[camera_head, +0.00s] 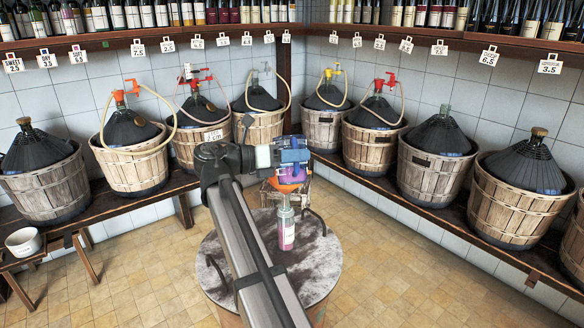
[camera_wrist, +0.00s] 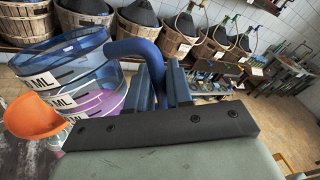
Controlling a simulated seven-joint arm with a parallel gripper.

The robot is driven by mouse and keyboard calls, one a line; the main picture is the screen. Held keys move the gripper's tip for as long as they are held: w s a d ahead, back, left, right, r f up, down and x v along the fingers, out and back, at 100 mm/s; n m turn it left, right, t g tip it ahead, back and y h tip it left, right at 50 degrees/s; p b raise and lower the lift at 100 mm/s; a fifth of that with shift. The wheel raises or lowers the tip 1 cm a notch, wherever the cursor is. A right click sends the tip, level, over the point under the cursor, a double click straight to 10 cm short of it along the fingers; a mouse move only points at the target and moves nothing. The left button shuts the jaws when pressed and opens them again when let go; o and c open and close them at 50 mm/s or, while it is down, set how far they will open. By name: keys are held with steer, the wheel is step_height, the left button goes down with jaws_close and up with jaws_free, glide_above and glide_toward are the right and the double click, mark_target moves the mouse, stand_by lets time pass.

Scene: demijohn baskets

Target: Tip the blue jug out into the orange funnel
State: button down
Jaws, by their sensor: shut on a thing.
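The blue jug (camera_head: 292,155) is a see-through vessel with white labels, held just above the funnel. In the wrist view the jug (camera_wrist: 75,50) shows purple liquid inside its lower part. My gripper (camera_head: 275,155) is shut on the jug's blue handle; its fingers (camera_wrist: 163,82) also show in the wrist view. The orange funnel (camera_head: 289,180) sits in the neck of a clear bottle (camera_head: 286,228) with pink liquid in it. In the wrist view the funnel (camera_wrist: 33,117) is at the left, below the jug. I cannot tell how far the jug is tilted, and no stream is clear.
The bottle stands on a round barrel top (camera_head: 315,262) with dark handles (camera_head: 317,221). Basketed demijohns with hoses line benches (camera_head: 100,222) on both sides. Bottle shelves (camera_head: 120,40) run above. A white pot (camera_head: 23,242) stands on a stool at the left. The tiled floor is mostly clear.

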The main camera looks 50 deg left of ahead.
mark_target(292, 174)
steer(key=shift+s+d+f+m, duration=0.1)
steer(key=shift+d+f+m, duration=0.1)
steer(key=shift+m, duration=0.2)
steer(key=shift+f, duration=0.1)
steer(key=shift+a+f+m+t, duration=0.15)
steer(key=shift+f+m+t, duration=0.15)
steer(key=shift+f+m, duration=0.6)
steer(key=shift+a+f+m+t, duration=0.1)
steer(key=shift+f+m+t, duration=0.2)
steer(key=shift+f+m, duration=0.55)
steer(key=shift+r, duration=0.1)
steer(key=shift+w+a+f+m, duration=0.25)
steer(key=shift+f+m, duration=0.3)
steer(key=shift+m, duration=0.2)
steer(key=d+r, duration=0.1)
steer(key=s+d+r, duration=0.1)
steer(key=d, duration=0.1)
steer(key=s+d+r, duration=0.1)
steer(key=shift+s+d, duration=0.2)
steer(key=shift+s, duration=0.05)
